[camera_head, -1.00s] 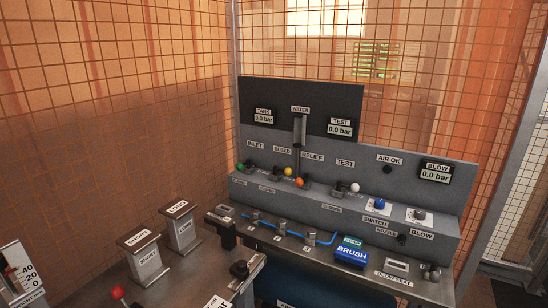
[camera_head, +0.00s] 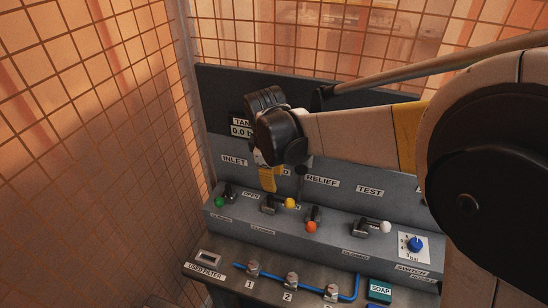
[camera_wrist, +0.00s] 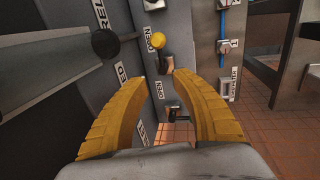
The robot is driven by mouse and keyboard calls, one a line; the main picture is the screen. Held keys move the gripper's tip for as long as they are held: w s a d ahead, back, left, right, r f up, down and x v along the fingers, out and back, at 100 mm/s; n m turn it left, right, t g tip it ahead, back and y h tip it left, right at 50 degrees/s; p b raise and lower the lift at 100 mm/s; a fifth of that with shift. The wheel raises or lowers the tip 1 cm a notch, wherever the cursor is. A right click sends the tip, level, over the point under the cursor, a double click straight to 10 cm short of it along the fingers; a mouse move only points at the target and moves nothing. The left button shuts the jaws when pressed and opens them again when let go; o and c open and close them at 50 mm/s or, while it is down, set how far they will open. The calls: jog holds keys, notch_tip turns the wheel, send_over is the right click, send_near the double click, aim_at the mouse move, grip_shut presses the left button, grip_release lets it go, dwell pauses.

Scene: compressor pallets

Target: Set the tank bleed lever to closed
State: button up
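The bleed lever with its yellow knob (camera_head: 290,203) stands on the sloped control panel, between the green-knobbed inlet lever (camera_head: 219,202) and the orange-knobbed relief lever (camera_head: 311,226). Its knob points right in the head view, beside a label that seems to read OPEN. My gripper (camera_head: 269,182) hangs above and just left of the yellow knob and partly hides the BLEED label. In the wrist view, my gripper (camera_wrist: 156,78) is open and empty, and the yellow knob (camera_wrist: 158,40) is just beyond its fingertips, with no contact visible.
A white-knobbed lever (camera_head: 385,227) and a blue knob (camera_head: 415,244) sit further right on the panel. A dark round part (camera_wrist: 105,43) is close to my left finger in the wrist view. Several fittings joined by blue tube (camera_head: 345,299) lie below. A mesh fence (camera_head: 90,120) stands left.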

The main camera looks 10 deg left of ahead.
aim_at(277, 200)
jog(key=f, duration=0.3)
jog(key=f+b, duration=0.1)
jog(key=f, duration=0.2)
jog(key=w+f+b, duration=0.1)
jog(key=f, duration=0.1)
jog(key=shift+d+f, duration=0.4)
jog(key=shift+w+f+b, duration=0.2)
jog(key=shift+f+b, duration=0.1)
jog(key=shift+f, duration=0.3)
grip_shut()
